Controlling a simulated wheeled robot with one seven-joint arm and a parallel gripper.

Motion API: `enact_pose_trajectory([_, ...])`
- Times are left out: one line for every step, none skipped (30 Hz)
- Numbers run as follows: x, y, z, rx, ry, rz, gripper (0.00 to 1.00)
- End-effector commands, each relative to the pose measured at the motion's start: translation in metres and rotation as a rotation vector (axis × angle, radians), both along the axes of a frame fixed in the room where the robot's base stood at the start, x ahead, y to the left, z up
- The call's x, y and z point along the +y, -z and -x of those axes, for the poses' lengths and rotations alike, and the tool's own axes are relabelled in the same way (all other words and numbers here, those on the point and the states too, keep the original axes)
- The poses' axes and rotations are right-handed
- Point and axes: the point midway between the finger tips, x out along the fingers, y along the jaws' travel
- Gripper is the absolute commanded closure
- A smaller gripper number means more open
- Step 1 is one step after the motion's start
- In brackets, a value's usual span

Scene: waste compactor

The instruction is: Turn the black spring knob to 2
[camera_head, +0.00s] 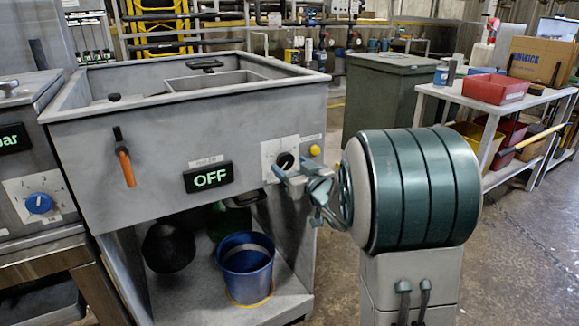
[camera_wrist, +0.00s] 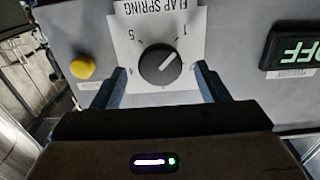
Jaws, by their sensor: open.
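The black spring knob (camera_head: 285,161) sits on a white plate at the right of the grey machine's front panel. In the wrist view, the black knob (camera_wrist: 160,64) shows upside down under the label "FLAP SPRING". Its white mark points to the upper right in that view, toward the "1"; a "5" shows at upper left. My gripper (camera_head: 281,173) is in front of the panel at the knob. In the wrist view, my gripper (camera_wrist: 160,75) is open, with one finger on each side of the knob and gaps between. I cannot tell the depth of the fingertips.
A yellow button (camera_head: 315,150) is right of the knob plate. A display reading "OFF" (camera_head: 208,178) is to its left. An orange-handled lever (camera_head: 126,165) hangs further left. A blue bucket (camera_head: 246,266) stands on the shelf below. A blue knob (camera_head: 39,203) is on the neighbouring unit.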

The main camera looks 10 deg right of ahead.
Motion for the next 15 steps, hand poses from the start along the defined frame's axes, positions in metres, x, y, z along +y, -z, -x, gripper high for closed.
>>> enact_pose_trajectory([0.003, 0.001, -0.007, 0.0, -0.002, 0.001, 0.32])
enact_pose_trajectory([0.004, 0.001, -0.01, -0.001, -0.002, 0.002, 0.32])
enact_pose_trajectory([0.005, 0.001, -0.013, 0.0, -0.002, 0.001, 0.32])
enact_pose_trajectory([0.005, 0.001, -0.015, 0.0, -0.002, 0.001, 0.32])
enact_pose_trajectory([0.006, 0.0, -0.017, 0.0, -0.001, 0.001, 0.32])
enact_pose_trajectory([0.006, 0.0, -0.019, 0.0, -0.001, 0.001, 0.32])
enact_pose_trajectory([0.007, 0.0, -0.02, 0.0, -0.001, 0.001, 0.32])
enact_pose_trajectory([0.007, 0.0, -0.021, 0.0, 0.0, 0.0, 0.32])
enact_pose_trajectory([0.007, 0.0, -0.021, 0.001, 0.0, 0.0, 0.32])
enact_pose_trajectory([0.007, 0.0, -0.021, 0.001, 0.0, 0.0, 0.32])
enact_pose_trajectory([0.007, 0.0, -0.022, 0.001, 0.0, 0.0, 0.32])
enact_pose_trajectory([0.007, 0.0, -0.021, 0.001, 0.0, 0.0, 0.32])
enact_pose_trajectory([0.007, 0.0, -0.021, 0.0, 0.0, 0.0, 0.32])
enact_pose_trajectory([0.007, 0.0, -0.021, 0.0, 0.0, 0.0, 0.32])
enact_pose_trajectory([0.007, 0.0, -0.021, 0.0, 0.0, 0.0, 0.32])
